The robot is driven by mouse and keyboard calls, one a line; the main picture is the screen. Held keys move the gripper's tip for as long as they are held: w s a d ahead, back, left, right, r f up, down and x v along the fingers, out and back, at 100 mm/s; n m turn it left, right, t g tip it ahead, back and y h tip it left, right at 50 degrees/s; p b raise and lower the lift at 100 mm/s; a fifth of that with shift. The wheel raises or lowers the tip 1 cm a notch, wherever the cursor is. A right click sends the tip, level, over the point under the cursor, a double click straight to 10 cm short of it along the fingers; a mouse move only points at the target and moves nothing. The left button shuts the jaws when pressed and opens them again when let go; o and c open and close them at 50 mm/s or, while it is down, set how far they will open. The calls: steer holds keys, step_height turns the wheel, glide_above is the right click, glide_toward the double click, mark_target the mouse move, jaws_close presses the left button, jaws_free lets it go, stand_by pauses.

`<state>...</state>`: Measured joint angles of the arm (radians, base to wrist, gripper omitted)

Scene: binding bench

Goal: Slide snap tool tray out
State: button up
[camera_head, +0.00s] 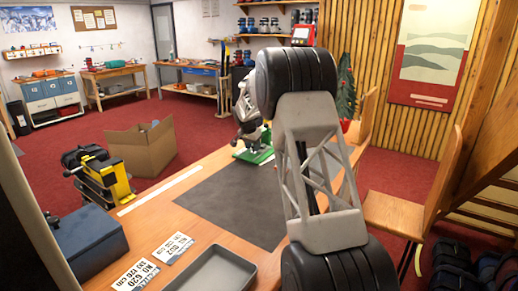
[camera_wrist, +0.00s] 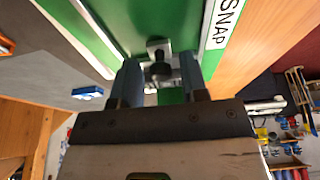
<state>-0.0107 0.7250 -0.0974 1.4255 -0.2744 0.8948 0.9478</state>
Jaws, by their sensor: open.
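In the wrist view, a green tray or housing (camera_wrist: 104,22) fills the top, with a white label (camera_wrist: 222,25) reading SNAP on its right. A dark knob (camera_wrist: 160,68) on a pale plate sits at its middle. My gripper (camera_wrist: 160,75) is open, with one blue-grey finger on each side of the knob in this view. I cannot tell whether either finger touches it. In the head view, a green base (camera_head: 253,156) shows at the far side of the bench beside my arm. My arm hides much of that area, and the fingertips are not clear there.
A dark mat (camera_head: 225,205) lies bare on the wooden bench. A grey tray (camera_head: 212,272), printed cards (camera_head: 172,248) and a blue box (camera_head: 88,240) are nearer. A yellow-black device (camera_head: 115,180) stands at the left edge. A small blue-white item (camera_wrist: 88,92) lies near the green part.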

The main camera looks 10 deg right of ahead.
steer(key=shift+c, duration=0.4)
stand_by(0.5)
steer(key=c, duration=0.5)
